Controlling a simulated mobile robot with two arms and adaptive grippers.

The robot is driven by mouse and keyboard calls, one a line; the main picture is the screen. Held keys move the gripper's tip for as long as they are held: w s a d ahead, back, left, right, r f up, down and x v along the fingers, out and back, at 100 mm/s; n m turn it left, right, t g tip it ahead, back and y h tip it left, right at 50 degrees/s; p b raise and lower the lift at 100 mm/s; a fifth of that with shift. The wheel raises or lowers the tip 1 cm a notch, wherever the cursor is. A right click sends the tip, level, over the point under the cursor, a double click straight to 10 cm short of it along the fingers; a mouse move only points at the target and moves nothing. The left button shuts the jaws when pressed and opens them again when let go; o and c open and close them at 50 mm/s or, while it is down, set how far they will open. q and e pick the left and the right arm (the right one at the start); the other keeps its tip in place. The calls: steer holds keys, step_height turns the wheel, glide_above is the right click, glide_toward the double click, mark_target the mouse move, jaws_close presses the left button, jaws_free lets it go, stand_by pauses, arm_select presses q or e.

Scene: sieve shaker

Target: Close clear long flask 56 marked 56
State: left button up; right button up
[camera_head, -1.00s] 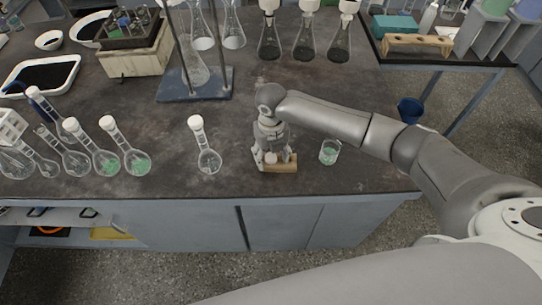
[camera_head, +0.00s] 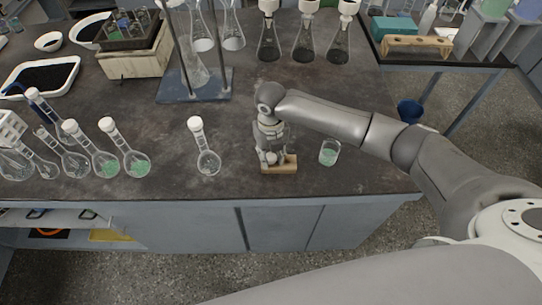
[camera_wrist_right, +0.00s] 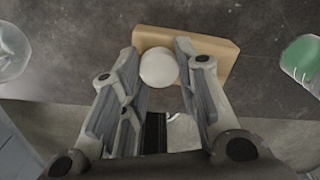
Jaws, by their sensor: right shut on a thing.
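My right gripper (camera_head: 270,158) points down over a small wooden block (camera_head: 287,165) near the bench's front edge. In the right wrist view its fingers (camera_wrist_right: 160,75) are shut on a round white stopper (camera_wrist_right: 158,67), which is at the wooden block (camera_wrist_right: 215,50). Whether the stopper still touches the block is unclear. A clear long-necked flask (camera_head: 207,160) with a white top stands alone to the left of the gripper. More long-necked flasks stand further left, including one with no white top visible (camera_head: 45,165). The number 56 is not readable on any flask. My left gripper is out of view.
A beaker with green liquid (camera_head: 329,152) stands close to the right of the gripper. A stand with a blue base (camera_head: 195,90) and several dark-filled flasks (camera_head: 305,45) are at the back. The bench between the lone flask and the stand is clear.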

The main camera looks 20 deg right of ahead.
step_height(320, 180, up, 2)
steer(key=shift+w+r, duration=0.1)
steer(key=shift+r, duration=0.05)
arm_select(q)
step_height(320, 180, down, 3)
steer(key=b, duration=0.3)
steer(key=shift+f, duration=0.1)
arm_select(e)
steer(key=s+a+r, duration=1)
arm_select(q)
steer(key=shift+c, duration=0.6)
arm_select(e)
steer(key=shift+d+r, duration=0.1)
steer(key=s+d+r+n, duration=0.1)
steer(key=d+n, duration=0.6)
steer(key=n, duration=1)
steer(key=s+d+r+n, duration=0.2)
steer(key=d+n, duration=0.4)
steer(key=n, duration=1.2)
steer(key=shift+s+d+n, duration=0.3)
steer(key=shift+s+d, duration=0.1)
